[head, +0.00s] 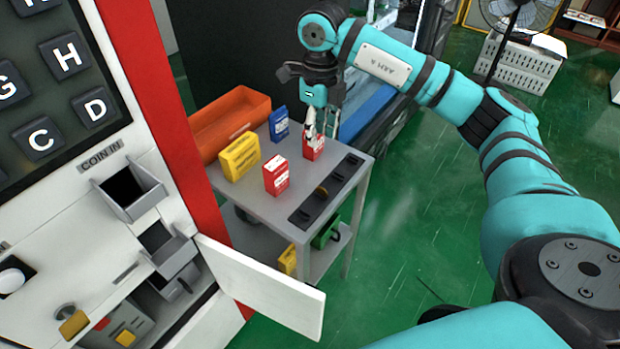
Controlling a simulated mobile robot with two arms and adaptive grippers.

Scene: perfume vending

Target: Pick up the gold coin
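A small gold coin (321,193) sits in one slot of a black coin tray (298,216) on the right side of a grey cart's top. My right gripper (322,133) points down above the cart's back right part. Its fingers look spread apart, with no coin between them. One finger overlaps a red and white box (314,149) in the picture; whether they touch I cannot tell. The gripper is farther back than the coin and apart from it. My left gripper is out of the picture.
The cart (250,205) also holds a yellow box (240,157), another red box (276,176), a blue box (279,123) and an orange bin (232,120). A vending machine with an open white flap (262,287) stands at left. Green floor is clear right of the cart.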

